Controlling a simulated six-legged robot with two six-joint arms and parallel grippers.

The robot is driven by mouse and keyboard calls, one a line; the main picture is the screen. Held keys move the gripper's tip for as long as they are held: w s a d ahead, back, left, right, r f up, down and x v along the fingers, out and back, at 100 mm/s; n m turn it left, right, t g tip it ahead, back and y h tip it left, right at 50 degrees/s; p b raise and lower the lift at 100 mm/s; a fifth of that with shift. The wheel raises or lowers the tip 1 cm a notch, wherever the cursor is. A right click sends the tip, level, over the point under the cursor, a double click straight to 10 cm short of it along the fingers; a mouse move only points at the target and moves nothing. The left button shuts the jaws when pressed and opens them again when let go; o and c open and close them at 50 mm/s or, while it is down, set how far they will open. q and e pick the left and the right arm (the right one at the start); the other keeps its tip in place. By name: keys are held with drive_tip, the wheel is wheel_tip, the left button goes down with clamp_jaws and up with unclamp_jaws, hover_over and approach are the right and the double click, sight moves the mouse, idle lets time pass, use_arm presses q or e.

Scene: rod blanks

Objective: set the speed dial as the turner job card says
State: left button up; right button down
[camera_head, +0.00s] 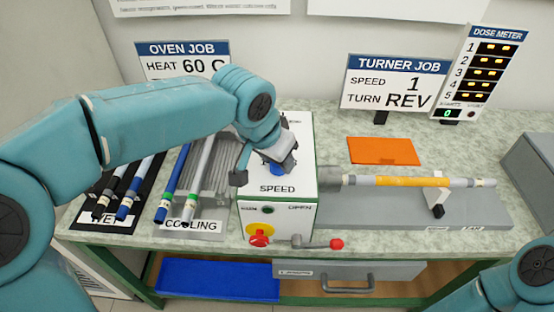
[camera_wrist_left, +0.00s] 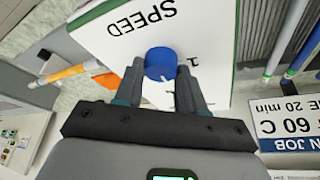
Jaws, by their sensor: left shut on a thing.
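The turner job card (camera_head: 396,88) stands at the back right and reads SPEED 1, TURN REV. The speed dial is a blue knob (camera_wrist_left: 160,62) on the white top of the turner box (camera_head: 300,150), above the word SPEED. My left gripper (camera_wrist_left: 160,72) is shut on the knob, one finger on each side. In the head view the left gripper and wrist mostly cover the dial (camera_head: 278,170). A numeral 1 shows beside the knob in the wrist view. I cannot read the dial's pointer. My right gripper is out of view; only part of that arm shows.
A turner bed with a mounted orange-banded rod (camera_head: 400,181) lies to the right. Left are rods on a black rack and a COOLING rack (camera_head: 190,226). An orange mat (camera_head: 384,151) lies behind.

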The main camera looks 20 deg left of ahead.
use_arm(q)
drive_tip(key=n+y+b, duration=0.2)
drive_tip(key=n, duration=0.3)
drive_tip(key=shift+d+n, duration=0.15)
drive_tip(key=shift+n, duration=0.15)
drive_tip(key=n+y, duration=0.1)
drive_tip(key=n, duration=0.1)
drive_tip(key=shift+n+b, duration=0.3)
drive_tip(key=shift+d+n+g+y, duration=0.15)
drive_tip(key=shift+n+g+y, duration=0.4)
drive_tip(key=shift+n, duration=0.95)
drive_tip(key=o, duration=1)
drive_tip(key=p+v, duration=0.3)
drive_tip(key=v, duration=1.3)
drive_tip(key=shift+s+d+r, duration=0.1)
drive_tip(key=shift+s+d, duration=0.05)
drive_tip(key=shift+s, duration=0.05)
